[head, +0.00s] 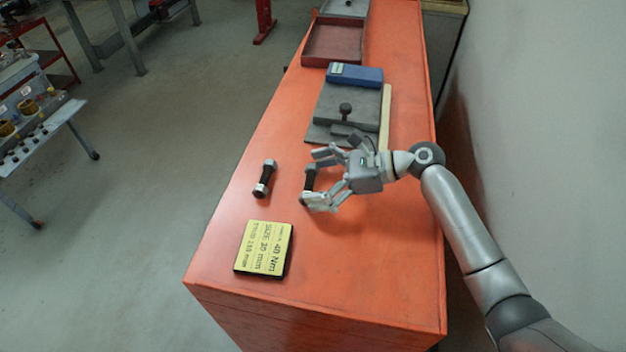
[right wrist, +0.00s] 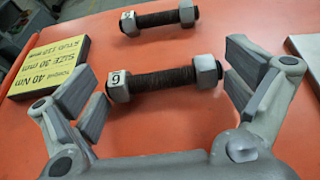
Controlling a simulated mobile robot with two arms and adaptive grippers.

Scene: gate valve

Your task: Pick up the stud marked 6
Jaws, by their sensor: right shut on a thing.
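The stud marked 6 (right wrist: 165,78) is a dark threaded rod with a grey nut at each end. It lies along the orange bench top, and the mark shows on its left nut in the right wrist view. In the head view it is partly hidden by my right gripper (head: 308,177). I cannot tell any lift off the bench. A second similar stud (right wrist: 160,19) lies beside it, also seen in the head view (head: 264,180); its mark is hard to read. My left gripper is out of view.
A yellow-faced block with printed text (head: 264,248) lies near the bench's front left. Behind the gripper are grey plates with a knob (head: 335,105), a blue box (head: 355,75) and a red tray (head: 333,42). The front right of the orange bench (head: 370,270) is clear; a wall stands right.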

